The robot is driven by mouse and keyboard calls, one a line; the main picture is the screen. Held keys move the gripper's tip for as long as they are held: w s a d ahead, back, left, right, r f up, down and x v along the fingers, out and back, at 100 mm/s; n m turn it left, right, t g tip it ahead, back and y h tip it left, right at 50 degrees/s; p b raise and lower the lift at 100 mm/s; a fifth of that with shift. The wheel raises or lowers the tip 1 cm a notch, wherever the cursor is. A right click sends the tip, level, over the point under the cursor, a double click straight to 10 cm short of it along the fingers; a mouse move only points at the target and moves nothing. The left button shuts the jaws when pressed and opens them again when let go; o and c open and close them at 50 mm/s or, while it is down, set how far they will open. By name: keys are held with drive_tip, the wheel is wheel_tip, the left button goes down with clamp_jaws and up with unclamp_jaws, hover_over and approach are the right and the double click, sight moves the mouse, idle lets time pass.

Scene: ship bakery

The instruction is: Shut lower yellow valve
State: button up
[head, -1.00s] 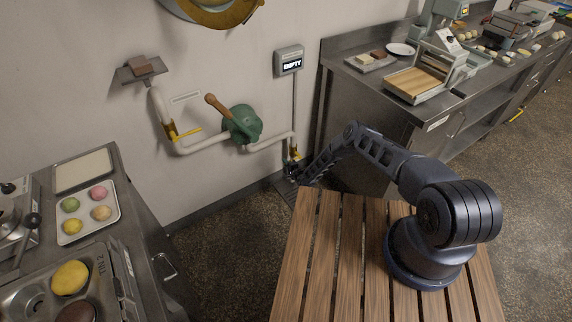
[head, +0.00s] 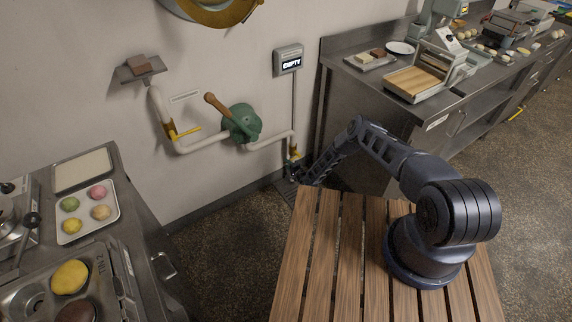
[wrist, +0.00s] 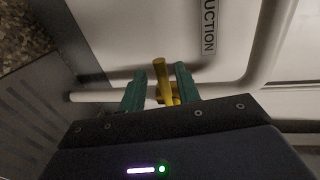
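The lower yellow valve (head: 294,153) is on the pale pipe at the wall, low down by the corner of the steel counter. Most of it is hidden behind my gripper (head: 291,168) in the head view. In the wrist view the yellow valve handle (wrist: 160,72) stands between the two teal fingers of my gripper (wrist: 159,88). The fingers are apart, with a small gap on each side of the handle, the right finger nearer. I cannot tell whether either one touches it.
A second yellow valve (head: 180,133) is higher on the pipe, left of the green pump (head: 241,123) with a wooden handle. The steel counter (head: 408,115) stands close on the right; the slatted wooden table (head: 320,260) is below.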

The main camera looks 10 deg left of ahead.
drive_tip(key=v, duration=0.8)
